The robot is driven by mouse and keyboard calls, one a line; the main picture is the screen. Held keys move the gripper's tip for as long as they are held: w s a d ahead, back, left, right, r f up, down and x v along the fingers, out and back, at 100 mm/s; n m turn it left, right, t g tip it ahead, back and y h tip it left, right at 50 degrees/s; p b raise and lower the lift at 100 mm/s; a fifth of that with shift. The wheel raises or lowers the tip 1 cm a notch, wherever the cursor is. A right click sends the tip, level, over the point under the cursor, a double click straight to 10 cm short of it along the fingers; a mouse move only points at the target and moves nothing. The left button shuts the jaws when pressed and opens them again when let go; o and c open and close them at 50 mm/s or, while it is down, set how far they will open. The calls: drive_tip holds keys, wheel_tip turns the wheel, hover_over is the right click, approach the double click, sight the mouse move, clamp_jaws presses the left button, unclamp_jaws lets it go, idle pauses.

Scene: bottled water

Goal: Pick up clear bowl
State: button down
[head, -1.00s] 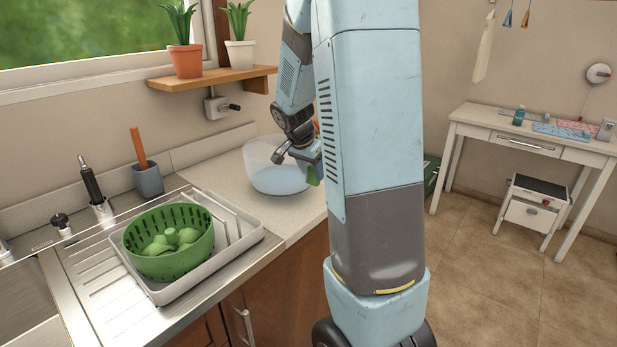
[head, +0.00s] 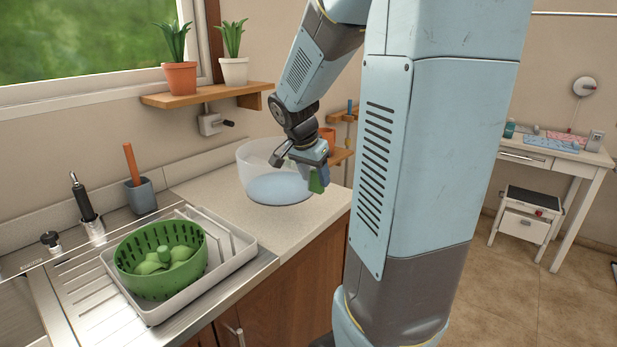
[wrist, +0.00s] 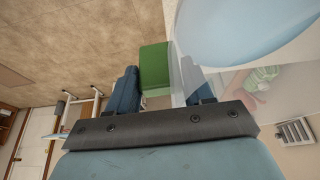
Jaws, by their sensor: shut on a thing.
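The clear bowl (head: 254,158) has see-through walls and a pale blue bottom. It is upright at the counter's right end in the head view. It fills the upper right of the wrist view (wrist: 245,25). My gripper (head: 318,180) is shut on the bowl's right side, with one finger outside and the other seen through the clear wall. A green block (wrist: 155,68) shows between the fingers in the wrist view; I cannot tell whether it is pinched too. I cannot tell whether the bowl touches the counter.
A green colander (head: 160,285) sits in a grey dish tray (head: 245,262) at the left. A grey cup (head: 140,198) stands behind it. A shelf (head: 210,95) with two potted plants is above the bowl. The counter (head: 235,225) in front of the bowl is clear.

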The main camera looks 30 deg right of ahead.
drive_tip(key=shift+s+a+r, duration=0.2)
drive_tip(key=shift+s+r, duration=0.2)
drive_tip(key=shift+s, duration=0.4)
drive_tip(key=shift+s+a+r, duration=0.25)
drive_tip(key=shift+s+r, duration=0.1)
drive_tip(key=shift+s, duration=0.5)
drive_tip(key=shift+s+a+r, duration=0.2)
drive_tip(key=shift+s+r, duration=0.2)
drive_tip(key=shift+s, duration=0.4)
drive_tip(key=shift+d, duration=0.1)
